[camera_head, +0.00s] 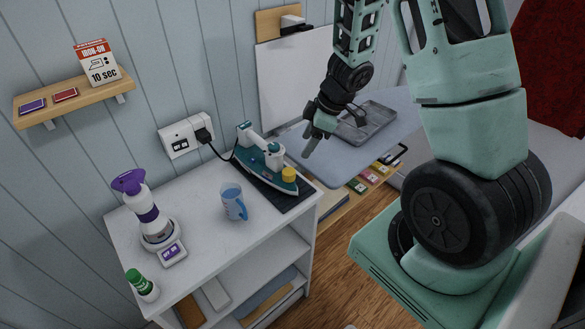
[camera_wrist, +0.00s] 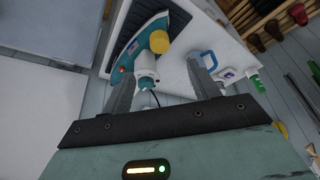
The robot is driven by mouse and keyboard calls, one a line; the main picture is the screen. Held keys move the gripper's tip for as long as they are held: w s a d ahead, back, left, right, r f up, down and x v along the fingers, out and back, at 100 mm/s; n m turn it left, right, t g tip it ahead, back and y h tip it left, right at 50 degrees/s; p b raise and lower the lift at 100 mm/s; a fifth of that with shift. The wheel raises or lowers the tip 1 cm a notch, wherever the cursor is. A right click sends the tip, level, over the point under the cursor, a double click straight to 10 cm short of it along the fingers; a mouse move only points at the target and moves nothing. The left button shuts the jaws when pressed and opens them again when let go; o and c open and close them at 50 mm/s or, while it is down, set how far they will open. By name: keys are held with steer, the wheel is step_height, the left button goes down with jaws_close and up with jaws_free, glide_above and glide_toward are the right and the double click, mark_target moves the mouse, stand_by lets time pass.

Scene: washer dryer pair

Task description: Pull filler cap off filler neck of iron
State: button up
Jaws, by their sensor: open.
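The teal and white iron (camera_head: 262,160) lies on a dark mat (camera_head: 293,201) at the right end of the white cabinet top. Its yellow filler cap (camera_head: 289,174) sits at the front part of the iron, and the filler neck under it is hidden. In the wrist view the iron (camera_wrist: 136,42) and the yellow cap (camera_wrist: 159,41) show beyond the fingers. My gripper (camera_head: 312,142) hangs to the right of the iron and above it, apart from the cap. In the wrist view my gripper (camera_wrist: 160,82) has its two fingers spread with nothing between them.
A blue measuring cup (camera_head: 234,203) stands in front of the iron. The iron's cord runs to a wall outlet (camera_head: 186,136). An ironing board (camera_head: 350,157) with a grey tray (camera_head: 367,124) lies right.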

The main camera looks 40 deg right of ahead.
mark_target(290, 171)
steer(key=b+x, duration=0.2)
steer(key=x, duration=1)
steer(key=shift+w+b, duration=0.1)
steer(key=shift+b, duration=0.2)
steer(key=c, duration=1.2)
